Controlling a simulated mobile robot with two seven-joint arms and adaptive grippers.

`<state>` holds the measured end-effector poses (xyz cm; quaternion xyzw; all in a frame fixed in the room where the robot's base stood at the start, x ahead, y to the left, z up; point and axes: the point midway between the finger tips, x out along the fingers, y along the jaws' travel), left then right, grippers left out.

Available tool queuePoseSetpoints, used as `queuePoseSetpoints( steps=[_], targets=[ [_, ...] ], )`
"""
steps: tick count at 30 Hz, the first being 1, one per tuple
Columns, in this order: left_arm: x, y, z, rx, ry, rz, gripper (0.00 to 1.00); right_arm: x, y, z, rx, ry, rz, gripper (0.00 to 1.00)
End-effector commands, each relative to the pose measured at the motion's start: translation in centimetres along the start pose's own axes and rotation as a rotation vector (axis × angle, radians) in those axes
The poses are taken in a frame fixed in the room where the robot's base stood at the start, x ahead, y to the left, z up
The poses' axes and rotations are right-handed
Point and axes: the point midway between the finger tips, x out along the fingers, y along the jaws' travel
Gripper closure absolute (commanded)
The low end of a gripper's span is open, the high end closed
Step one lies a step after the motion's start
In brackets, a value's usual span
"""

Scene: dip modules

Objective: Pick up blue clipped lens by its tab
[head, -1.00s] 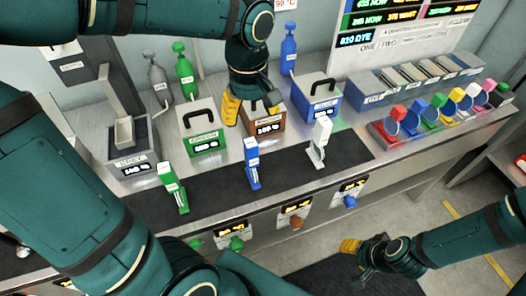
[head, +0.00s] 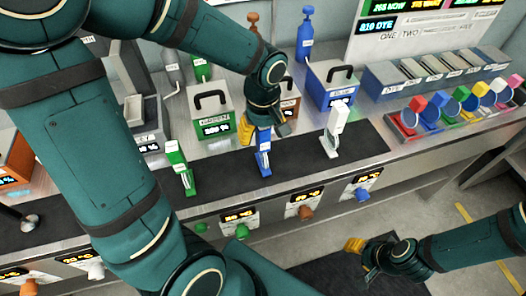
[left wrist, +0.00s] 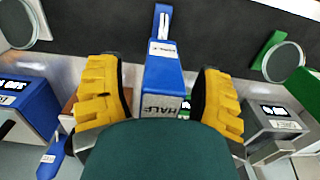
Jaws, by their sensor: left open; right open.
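The blue clipped lens (head: 264,160) stands upright on the dark mat, its upper end partly hidden by my left gripper. In the left wrist view its blue tab (left wrist: 163,77), labelled HALF, lies between the two yellow fingers, with gaps on both sides. My left gripper (head: 262,132) is open around the tab's top; it also shows in the left wrist view (left wrist: 161,95). A green clipped lens (head: 180,165) stands to the left and a white one (head: 335,130) to the right. My right gripper (head: 357,250) is open and empty, low in front of the bench.
Behind the mat (head: 300,155) stand a green box (head: 208,110), a brown box (head: 290,100) and a blue box (head: 333,85) with handles. A rack of coloured lenses (head: 410,122) is at the right. Knobs line the bench front.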

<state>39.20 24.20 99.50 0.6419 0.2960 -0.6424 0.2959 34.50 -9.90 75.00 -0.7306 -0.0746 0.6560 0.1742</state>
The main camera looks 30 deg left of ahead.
Motion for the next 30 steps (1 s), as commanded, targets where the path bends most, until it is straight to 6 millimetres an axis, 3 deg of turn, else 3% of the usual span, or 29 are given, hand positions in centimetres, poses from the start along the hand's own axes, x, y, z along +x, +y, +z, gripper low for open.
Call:
queuePoseSetpoints(
  steps=[10, 16, 30],
  targets=[
    [0.74, -0.01, 0.01, -0.001, 0.0, 0.0, 0.32, 0.17, 0.06, -0.06, 0.0, 0.002, 0.0, 0.53],
    [0.73, -0.01, 0.0, 0.0, 0.0, 0.0, 1.0, 0.17, 0.06, -0.06, 0.0, 0.002, 0.0, 0.53],
    [0.52, -0.03, 0.02, 0.0, 0.0, -0.001, 1.0, 0.1, 0.04, -0.05, 0.0, 0.002, 0.0, 0.53]
  ],
)
